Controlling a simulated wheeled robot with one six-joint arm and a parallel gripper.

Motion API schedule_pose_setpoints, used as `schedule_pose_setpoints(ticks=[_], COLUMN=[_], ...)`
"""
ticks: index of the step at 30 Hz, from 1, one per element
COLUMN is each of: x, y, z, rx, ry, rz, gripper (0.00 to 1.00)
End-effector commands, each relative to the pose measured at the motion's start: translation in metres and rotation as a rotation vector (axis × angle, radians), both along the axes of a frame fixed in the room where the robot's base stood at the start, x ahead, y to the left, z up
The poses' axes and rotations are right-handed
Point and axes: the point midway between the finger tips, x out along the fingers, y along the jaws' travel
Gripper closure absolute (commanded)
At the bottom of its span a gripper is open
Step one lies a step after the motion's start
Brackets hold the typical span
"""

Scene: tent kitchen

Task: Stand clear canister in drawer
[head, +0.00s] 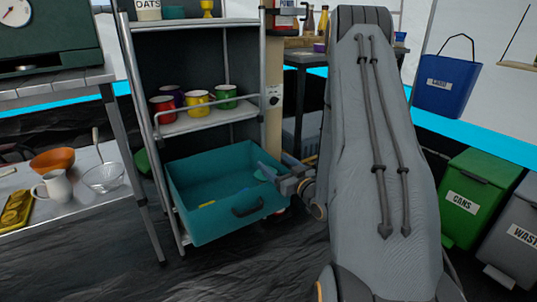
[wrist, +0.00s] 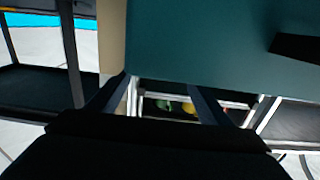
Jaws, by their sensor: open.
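The teal drawer (head: 210,222) is pulled out of the lower part of the shelf unit, its open top facing up and a dark handle on its front. My gripper (head: 268,176) is open at the drawer's right side, near its rim. A small pale teal round shape (head: 262,175) shows by the fingertips; I cannot tell whether it is the clear canister. No canister is plainly visible elsewhere. In the wrist view, the drawer's teal wall (wrist: 190,40) fills the upper right, and no canister shows between the open fingers (wrist: 158,92).
A small yellow item (head: 207,204) lies in the drawer. Coloured mugs (head: 198,100) stand on the shelf above, behind a rail. A side table (head: 60,210) with a pitcher, bowl and strainer is at left. Green (head: 470,200) and grey (head: 515,240) bins stand at right.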

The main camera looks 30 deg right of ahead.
Motion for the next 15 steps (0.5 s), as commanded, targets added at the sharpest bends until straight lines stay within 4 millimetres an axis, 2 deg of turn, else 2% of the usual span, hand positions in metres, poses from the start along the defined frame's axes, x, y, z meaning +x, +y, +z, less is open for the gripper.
schedule_pose_setpoints(ticks=[1, 6, 15], x=[-0.01, -0.027, -0.03], y=[-0.001, -0.002, -0.001], z=[0.002, 0.002, 0.002], rx=[0.001, 0.001, -0.003], ry=[0.0, -0.001, 0.0], rz=[-0.003, -0.002, 0.001], gripper=[0.27, 0.27, 0.27])
